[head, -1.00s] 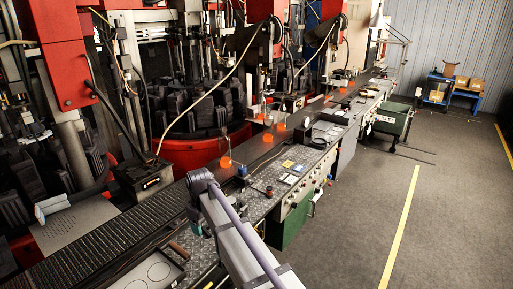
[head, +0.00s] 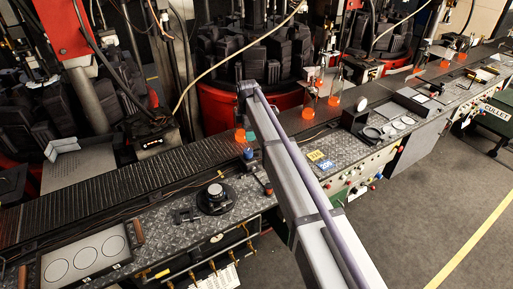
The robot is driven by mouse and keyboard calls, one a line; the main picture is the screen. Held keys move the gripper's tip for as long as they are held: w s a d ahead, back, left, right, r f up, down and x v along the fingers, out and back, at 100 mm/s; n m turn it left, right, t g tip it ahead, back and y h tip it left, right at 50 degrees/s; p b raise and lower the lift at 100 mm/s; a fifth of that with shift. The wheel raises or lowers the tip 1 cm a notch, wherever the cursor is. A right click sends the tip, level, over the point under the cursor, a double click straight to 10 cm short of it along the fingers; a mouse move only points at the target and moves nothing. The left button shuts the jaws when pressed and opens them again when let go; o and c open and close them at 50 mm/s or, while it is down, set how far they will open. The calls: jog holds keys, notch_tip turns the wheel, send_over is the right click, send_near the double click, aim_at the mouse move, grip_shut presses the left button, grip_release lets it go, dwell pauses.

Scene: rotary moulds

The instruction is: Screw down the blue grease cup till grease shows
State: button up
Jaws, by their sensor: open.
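A small blue cup (head: 248,154), which looks like the grease cup, stands at the edge of the conveyor, just left of my arm. It is too small to tell how far it is screwed down or whether any grease shows. My arm rises from the bottom right and ends in view at a dark joint above and behind the cup.
Glowing orange glassware (head: 308,113) stands along the conveyor (head: 100,192). A round black fixture (head: 216,198) sits on the checker-plate deck left of my arm. A panel with three discs (head: 85,255) is at lower left. Red-based moulding machines (head: 225,108) stand behind. Grey floor is free at right.

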aim_at(248, 150)
jog(key=f+b, duration=1.1)
jog(key=shift+s+a, duration=0.15)
jog(key=shift+a, duration=0.1)
jog(key=shift+r, duration=0.1)
jog(key=shift+c, duration=0.3)
jog(key=c, duration=0.9)
jog(key=shift+o, duration=0.2)
